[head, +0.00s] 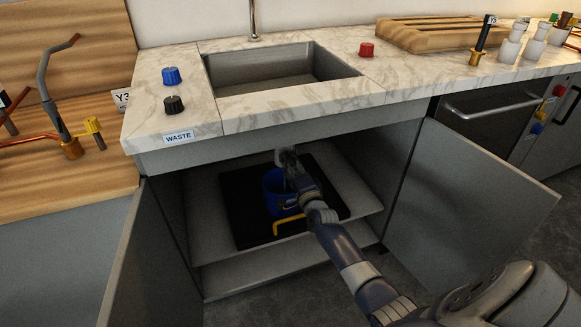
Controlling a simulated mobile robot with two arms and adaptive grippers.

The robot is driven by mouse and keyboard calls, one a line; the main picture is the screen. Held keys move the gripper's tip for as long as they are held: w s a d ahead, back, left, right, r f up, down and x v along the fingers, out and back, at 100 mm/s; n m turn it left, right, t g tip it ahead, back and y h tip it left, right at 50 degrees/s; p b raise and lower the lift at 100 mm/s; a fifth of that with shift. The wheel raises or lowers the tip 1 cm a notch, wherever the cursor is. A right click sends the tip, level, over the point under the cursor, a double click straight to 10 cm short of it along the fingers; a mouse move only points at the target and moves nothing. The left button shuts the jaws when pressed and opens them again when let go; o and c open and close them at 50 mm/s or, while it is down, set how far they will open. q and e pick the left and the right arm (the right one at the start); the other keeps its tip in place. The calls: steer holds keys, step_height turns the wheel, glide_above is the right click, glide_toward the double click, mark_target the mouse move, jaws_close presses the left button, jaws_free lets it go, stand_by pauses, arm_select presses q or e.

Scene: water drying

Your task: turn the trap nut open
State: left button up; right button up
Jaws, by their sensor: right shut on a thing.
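My right gripper (289,164) reaches into the open cabinet under the sink and is shut on the trap nut. A pale round piece (280,154) shows at its fingertips, just below the cabinet's top edge; I take it for part of the trap or its nut. My gripper and wrist hide most of the nut, so its turn cannot be told. A blue bucket (270,192) stands below the gripper on a black mat (242,212), partly hidden by my arm. My left gripper is not in view.
Both cabinet doors stand open, the left door (146,262) and the right door (455,195). A yellow handle (289,224) shows in front of the bucket. The sink (270,75) is above; blue (171,76), black (174,105) and red (367,49) knobs sit on the counter.

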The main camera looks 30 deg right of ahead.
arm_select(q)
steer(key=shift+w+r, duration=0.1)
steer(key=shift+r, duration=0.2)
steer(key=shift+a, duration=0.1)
arm_select(e)
steer(key=o, duration=1.1)
steer(key=shift+d, duration=0.1)
steer(key=shift+c, duration=0.2)
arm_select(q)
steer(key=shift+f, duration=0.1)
arm_select(e)
steer(key=v, duration=1.2)
